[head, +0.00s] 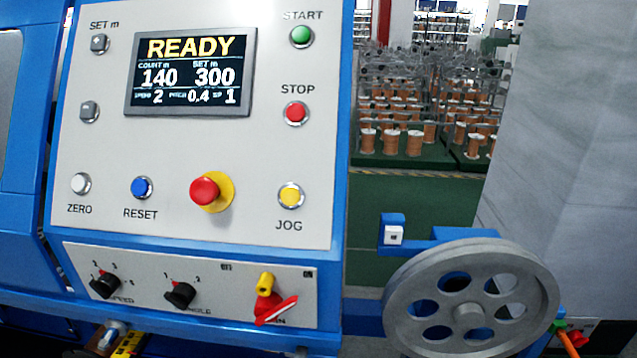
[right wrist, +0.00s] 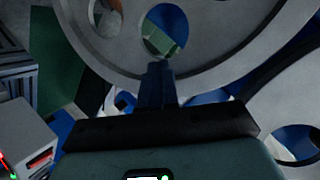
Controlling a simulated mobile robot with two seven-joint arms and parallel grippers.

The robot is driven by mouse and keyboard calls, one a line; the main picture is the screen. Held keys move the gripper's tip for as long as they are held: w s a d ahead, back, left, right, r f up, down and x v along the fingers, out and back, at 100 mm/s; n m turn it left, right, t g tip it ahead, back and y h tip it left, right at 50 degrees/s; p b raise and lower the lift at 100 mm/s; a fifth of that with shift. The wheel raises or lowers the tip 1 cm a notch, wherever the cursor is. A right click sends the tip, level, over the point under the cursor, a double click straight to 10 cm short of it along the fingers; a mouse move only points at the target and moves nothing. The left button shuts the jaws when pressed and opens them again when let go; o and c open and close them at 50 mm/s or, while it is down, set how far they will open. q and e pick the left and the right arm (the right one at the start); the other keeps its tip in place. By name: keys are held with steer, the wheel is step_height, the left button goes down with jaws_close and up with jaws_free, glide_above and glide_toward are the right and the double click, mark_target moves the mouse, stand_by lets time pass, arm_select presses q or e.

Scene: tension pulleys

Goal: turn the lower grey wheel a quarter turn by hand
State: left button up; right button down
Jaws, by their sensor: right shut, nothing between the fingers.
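A grey wheel (head: 468,316) with several round holes and a raised hub shows at the lower right of the head view, beside the blue machine. In the right wrist view one large grey wheel (right wrist: 215,62) fills the top, and part of a second grey wheel (right wrist: 262,118) shows at the right. I cannot tell which of these is the lower one. My right gripper (right wrist: 160,68) is shut and empty. Its dark fingertips overlap the inner rim of the top wheel in the picture, near a hole; contact cannot be told. My left gripper is not in view.
The control panel (head: 125,215) has buttons, a red emergency stop knob (head: 205,191) and a screen (head: 190,72) reading READY. A blue bracket (head: 393,228) stands just behind the wheel. A pale grey column (head: 570,130) rises at the right. Copper spools stand far behind.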

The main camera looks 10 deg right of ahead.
steer(key=s, duration=0.2)
steer(key=s+a+p, duration=0.1)
steer(key=shift+s+a+f, duration=0.15)
steer(key=shift+s, duration=0.2)
stand_by(0.6)
